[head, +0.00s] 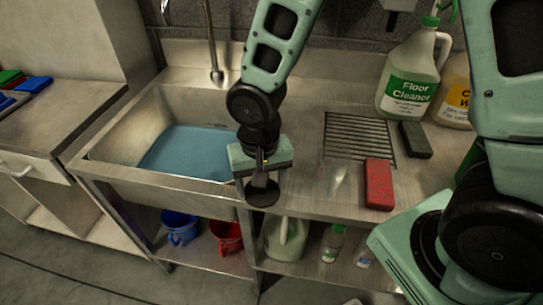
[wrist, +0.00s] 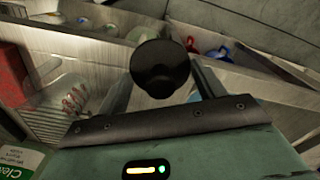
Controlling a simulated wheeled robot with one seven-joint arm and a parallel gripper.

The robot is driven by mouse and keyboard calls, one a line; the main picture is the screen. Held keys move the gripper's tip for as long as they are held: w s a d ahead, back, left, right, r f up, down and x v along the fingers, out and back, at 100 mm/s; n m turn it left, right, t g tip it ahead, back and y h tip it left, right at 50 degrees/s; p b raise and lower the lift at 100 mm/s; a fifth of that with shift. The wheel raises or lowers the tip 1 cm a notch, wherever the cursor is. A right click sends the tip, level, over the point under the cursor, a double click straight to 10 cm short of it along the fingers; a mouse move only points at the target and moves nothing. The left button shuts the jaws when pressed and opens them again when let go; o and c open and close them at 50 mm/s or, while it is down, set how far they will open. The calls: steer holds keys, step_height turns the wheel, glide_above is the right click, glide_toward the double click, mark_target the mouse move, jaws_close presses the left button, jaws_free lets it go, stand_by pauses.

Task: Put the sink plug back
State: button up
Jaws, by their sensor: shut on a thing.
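My gripper (head: 260,179) is shut on the sink plug (head: 263,195), a round black disc that hangs below the fingers in the head view. The gripper is at the front right edge of the sink (head: 110,147), beside the basin and not over its middle. In the wrist view the plug (wrist: 160,70) sits between the two fingers. The basin holds blue water (head: 185,152), and its drain is not visible. A tap (head: 213,45) rises behind the basin.
On the counter to the right are a red block (head: 379,184), a dark block (head: 415,139), a drain grate (head: 355,136) and a floor cleaner jug (head: 410,75). A blue bucket (head: 180,228) and red bucket (head: 227,236) stand on the shelf below.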

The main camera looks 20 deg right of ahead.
steer(key=w+d+p, duration=0.1)
steer(key=w+d, duration=0.2)
steer(key=w, duration=0.2)
steer(key=w+d+p, duration=0.1)
steer(key=w+d, duration=0.1)
steer(key=w, duration=0.1)
steer(key=shift+d+p, duration=0.3)
steer(key=shift+f, duration=1.8)
steer(key=shift+f, duration=0.1)
steer(key=o, duration=1)
step_height(320, 180, up, 12)
steer(key=s+a+r+n, duration=0.2)
steer(key=s+n, duration=0.1)
steer(key=s, duration=0.3)
steer(key=s+a+r+n, duration=0.2)
steer(key=s+n, duration=0.1)
steer(key=s, duration=0.4)
steer(key=s+a+r+n, duration=0.2)
steer(key=s+r+n, duration=0.1)
steer(key=s, duration=0.4)
steer(key=shift+s+a+n+y, duration=0.1)
steer(key=shift+n+y, duration=0.2)
